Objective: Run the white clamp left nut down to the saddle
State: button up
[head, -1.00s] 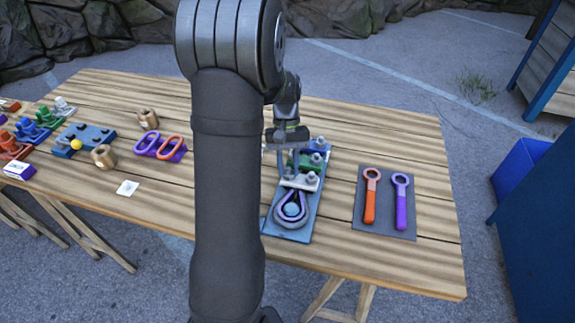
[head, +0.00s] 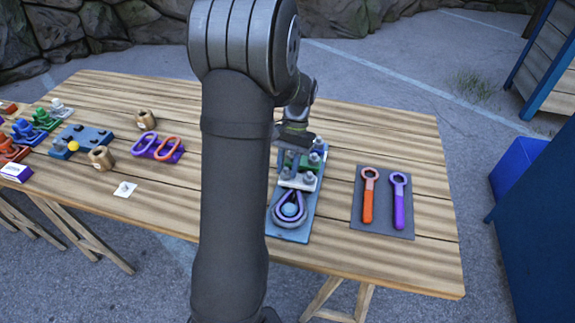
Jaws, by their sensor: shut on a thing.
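The white clamp (head: 299,183) lies across the blue board (head: 307,212), between the green clamp and the cable loop. Its right nut (head: 309,178) stands clear. Its left nut (head: 285,174) is small and partly hidden at the fingertips. My gripper (head: 287,167) points down over the clamp's left side, shut on the left nut. The gap between nut and saddle is too small to make out. My own arm covers the area left of the board.
An orange wrench (head: 368,196) and a purple wrench (head: 399,200) lie on a dark mat (head: 384,228) to the right. The green clamp (head: 303,161) is close behind the gripper. Purple and orange loops (head: 158,147) and wooden spools (head: 101,158) lie left of my arm.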

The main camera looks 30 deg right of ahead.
jog(key=shift+r, duration=0.1)
jog(key=o, duration=1)
jog(key=v, duration=1.7)
jog(key=shift+r, duration=0.25)
jog(key=x, duration=1.7)
jog(key=shift+f, duration=0.35)
